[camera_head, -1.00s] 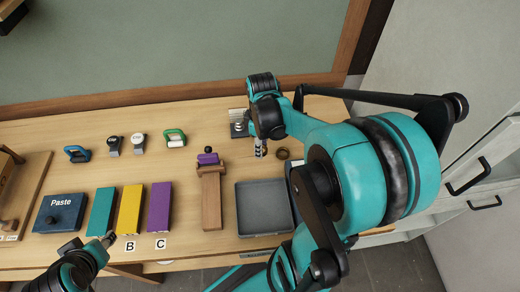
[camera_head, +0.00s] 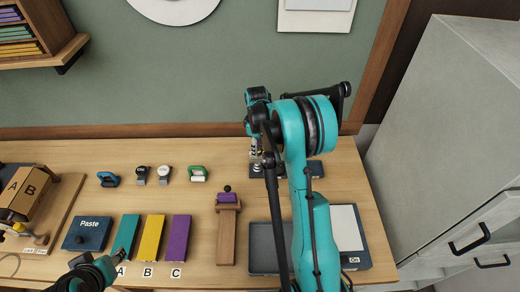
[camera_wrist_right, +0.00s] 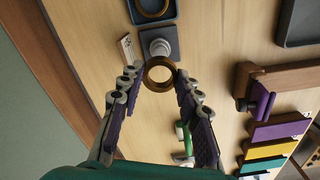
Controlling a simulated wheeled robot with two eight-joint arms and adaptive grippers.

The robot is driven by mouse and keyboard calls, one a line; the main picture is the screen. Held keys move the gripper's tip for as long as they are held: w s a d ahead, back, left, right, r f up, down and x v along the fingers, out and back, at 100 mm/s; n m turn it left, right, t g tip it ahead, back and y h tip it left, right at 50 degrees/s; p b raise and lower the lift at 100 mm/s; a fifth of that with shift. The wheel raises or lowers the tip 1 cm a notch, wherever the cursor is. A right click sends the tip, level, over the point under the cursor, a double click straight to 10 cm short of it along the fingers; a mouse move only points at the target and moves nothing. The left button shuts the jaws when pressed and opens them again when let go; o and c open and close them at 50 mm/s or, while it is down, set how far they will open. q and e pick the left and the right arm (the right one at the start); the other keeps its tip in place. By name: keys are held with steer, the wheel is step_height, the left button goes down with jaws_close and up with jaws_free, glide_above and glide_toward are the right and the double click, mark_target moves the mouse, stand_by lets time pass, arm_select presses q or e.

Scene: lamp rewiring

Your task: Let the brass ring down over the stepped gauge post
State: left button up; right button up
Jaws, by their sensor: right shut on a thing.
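The brass ring (camera_wrist_right: 148,80) is between the fingertips of my right gripper (camera_wrist_right: 152,87) in the right wrist view, and the gripper is shut on it. The stepped gauge post (camera_wrist_right: 157,40) is grey and stands on a dark square base (camera_wrist_right: 171,33). In that view the ring lies just below the post and looks apart from it; its height above the post is hard to judge. In the head view my right gripper (camera_head: 256,148) is over the base at the back of the bench, and the arm hides much there. My left gripper (camera_head: 118,257) is at lower left, too small to read.
A second brass ring (camera_wrist_right: 168,10) lies in a dark blue tray (camera_wrist_right: 133,14) near the post. A grey tray (camera_head: 262,262), a wooden stand (camera_head: 227,240) and purple, yellow and teal blocks sit nearer the front. A green-handled thing (camera_head: 198,174) is to the left.

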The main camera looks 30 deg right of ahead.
steer(key=b, duration=0.3)
glide_above(258, 163)
steer(key=shift+a+f, duration=0.15)
steer(key=shift+f, duration=2.4)
steer(key=shift+f+b, duration=0.5)
steer(key=shift+f, duration=0.1)
steer(key=shift+b, duration=0.35)
steer(key=shift+f+b, duration=0.8)
steer(key=shift+b, duration=0.1)
steer(key=o, duration=1.5)
steer(key=shift+r, duration=0.15)
